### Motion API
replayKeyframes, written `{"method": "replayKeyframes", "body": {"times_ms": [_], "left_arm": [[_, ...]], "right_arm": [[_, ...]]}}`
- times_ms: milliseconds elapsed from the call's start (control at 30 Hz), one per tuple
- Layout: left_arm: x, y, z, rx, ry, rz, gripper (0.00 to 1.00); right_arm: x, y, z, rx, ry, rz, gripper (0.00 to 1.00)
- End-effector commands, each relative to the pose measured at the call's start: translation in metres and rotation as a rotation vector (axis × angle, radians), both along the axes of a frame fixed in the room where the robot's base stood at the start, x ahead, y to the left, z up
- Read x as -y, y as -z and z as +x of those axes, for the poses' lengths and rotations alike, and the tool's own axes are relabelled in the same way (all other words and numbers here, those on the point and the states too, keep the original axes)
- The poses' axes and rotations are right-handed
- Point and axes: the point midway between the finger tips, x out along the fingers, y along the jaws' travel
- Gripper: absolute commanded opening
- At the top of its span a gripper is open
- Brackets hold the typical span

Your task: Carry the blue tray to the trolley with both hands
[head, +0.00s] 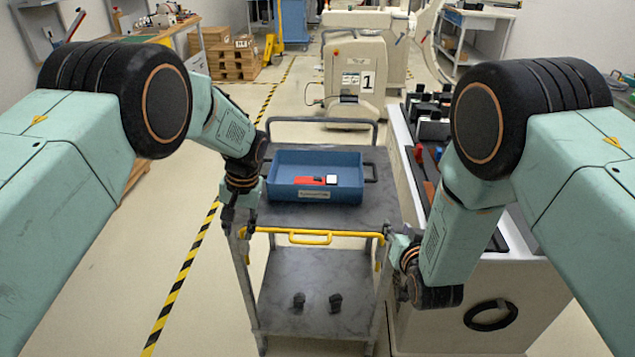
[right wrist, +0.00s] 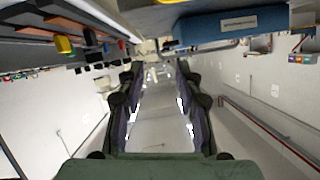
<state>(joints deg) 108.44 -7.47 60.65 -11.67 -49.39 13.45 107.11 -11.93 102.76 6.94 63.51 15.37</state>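The blue tray (head: 315,197) sits level on the top shelf of a grey trolley (head: 355,215) with a yellow front handle. It holds a red item and a white item, and its dark right handle (head: 371,172) is free. My left gripper (head: 232,218) points down beside the tray's left end; its fingers are too small and dark to read, and the tray's left handle is hidden. My right gripper (head: 397,248) is below and right of the tray, at the trolley's front right corner. In the right wrist view its fingers (right wrist: 160,95) are apart and empty; the tray (right wrist: 230,25) shows above.
A white bench (head: 470,290) with dark parts and tools stands close to the trolley's right side. Two small dark items (head: 316,301) lie on the lower shelf. A white machine marked 1 (head: 355,75) stands behind.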

Motion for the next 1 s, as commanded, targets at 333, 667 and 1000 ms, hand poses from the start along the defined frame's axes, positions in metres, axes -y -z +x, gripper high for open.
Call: {"method": "replayKeyframes", "body": {"times_ms": [333,667,1000], "left_arm": [[0.000,-0.001,0.002,0.001,0.000,0.000,0.34],[0.000,0.000,0.003,0.000,0.000,0.000,0.34],[0.000,-0.001,0.001,0.001,0.000,0.000,0.34]], "right_arm": [[0.001,-0.005,-0.010,-0.001,-0.001,-0.001,0.35],[0.004,-0.026,-0.060,-0.002,-0.001,-0.002,0.35],[0.008,-0.044,-0.102,0.000,-0.001,0.001,0.35]]}}
